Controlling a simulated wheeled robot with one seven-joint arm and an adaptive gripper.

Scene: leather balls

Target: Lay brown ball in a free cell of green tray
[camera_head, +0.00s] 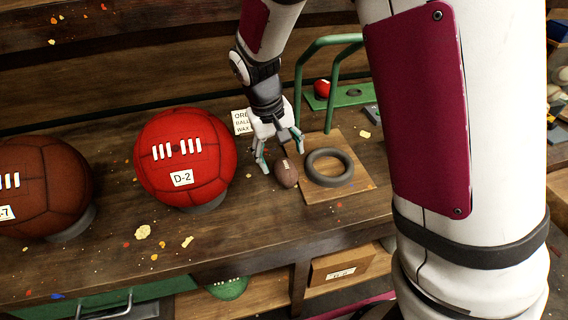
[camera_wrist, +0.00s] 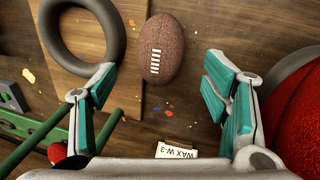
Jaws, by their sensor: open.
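The small oval brown ball (camera_head: 286,173) with white lacing lies at the left edge of a wooden board on the bench. It also shows in the wrist view (camera_wrist: 161,50), ahead of and between my fingers. My gripper (camera_head: 281,150) is open and empty, just above and behind the ball; its spread fingers show in the wrist view (camera_wrist: 158,88). The green tray (camera_head: 372,95) with a tall green handle stands behind the board. It holds a small red ball (camera_head: 322,88) and shows a dark ring cell with nothing in it. My arm hides part of the tray's surroundings.
A dark ring (camera_head: 329,168) lies on the wooden board (camera_head: 318,196), right of the brown ball. A large red ball (camera_head: 184,158) and a large brown ball (camera_head: 45,185) sit on ring stands at left. A white wax card (camera_head: 241,122) stands behind my gripper.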

